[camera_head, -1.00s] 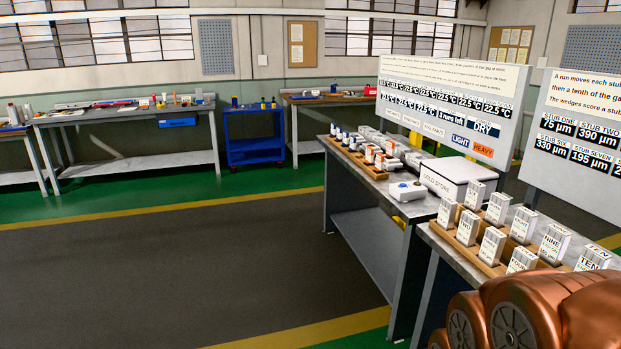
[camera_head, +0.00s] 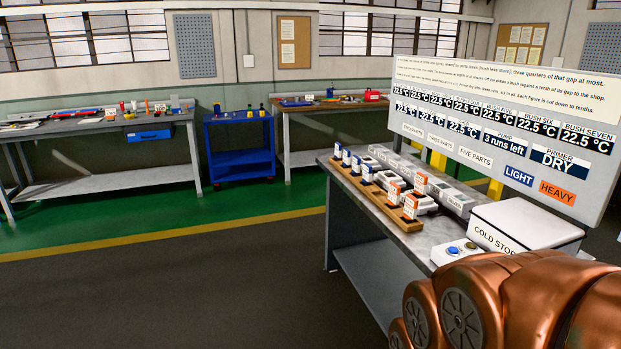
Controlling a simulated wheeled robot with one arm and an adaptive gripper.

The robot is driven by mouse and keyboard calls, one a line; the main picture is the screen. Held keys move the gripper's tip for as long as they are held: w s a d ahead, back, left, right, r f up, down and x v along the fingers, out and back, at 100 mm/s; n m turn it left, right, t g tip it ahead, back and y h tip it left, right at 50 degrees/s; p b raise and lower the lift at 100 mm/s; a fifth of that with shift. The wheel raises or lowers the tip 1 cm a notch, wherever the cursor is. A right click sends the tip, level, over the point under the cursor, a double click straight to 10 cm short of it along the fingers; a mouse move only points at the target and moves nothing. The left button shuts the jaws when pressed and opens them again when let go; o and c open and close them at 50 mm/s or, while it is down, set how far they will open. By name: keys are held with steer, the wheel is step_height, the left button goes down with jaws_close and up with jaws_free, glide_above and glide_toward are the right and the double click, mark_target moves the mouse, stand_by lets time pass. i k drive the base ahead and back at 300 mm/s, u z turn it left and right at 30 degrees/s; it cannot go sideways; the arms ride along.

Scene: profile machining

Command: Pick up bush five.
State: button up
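On the grey metal bench (camera_head: 400,239) a wooden rack (camera_head: 373,203) holds a row of small labelled pieces, blue-and-white ones (camera_head: 367,172) at the far end and orange-and-white ones (camera_head: 410,206) at the near end. Grey blocks (camera_head: 457,204) lie behind and beside them, one seeming to read "SEVEN". Bush five cannot be told apart, as the other labels are too small to read. The board above lists bush temperatures at 22.5 °C. My gripper is not in view; only my copper-coloured arm shows at the bottom right.
A white cold store box (camera_head: 525,232) stands at the bench's near end, with a small white button box (camera_head: 457,251) beside it. The readout board (camera_head: 490,135) rises behind the bench. A blue cart (camera_head: 240,147) and workbenches stand at the back. The floor to the left is clear.

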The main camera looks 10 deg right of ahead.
mark_target(420, 181)
steer(key=z, duration=0.15)
steer(key=i, duration=2.25)
steer(key=z, duration=0.15)
